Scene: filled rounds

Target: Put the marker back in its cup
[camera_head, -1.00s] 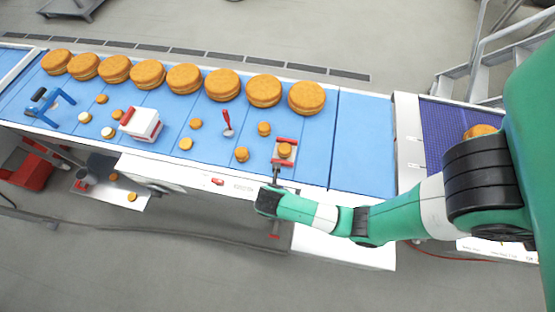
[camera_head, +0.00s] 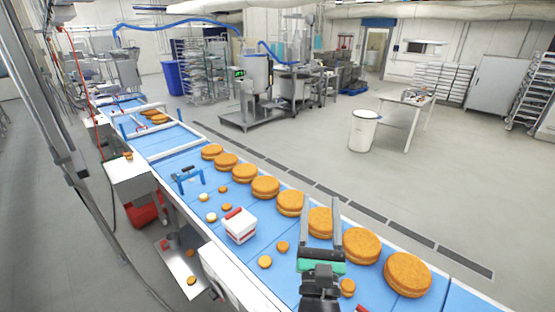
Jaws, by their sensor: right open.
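My right gripper (camera_head: 320,206) reaches up from the bottom of the head view over the blue conveyor. Its two long fingers are spread apart, one on each side of a large filled round in the picture, and I see nothing held between them. I cannot tell how high above the belt they are. I cannot make out the marker. My left gripper is not in view.
A row of large filled rounds (camera_head: 265,187) lines the far side of the blue conveyor. A white bin (camera_head: 363,131) stands on open floor beyond.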

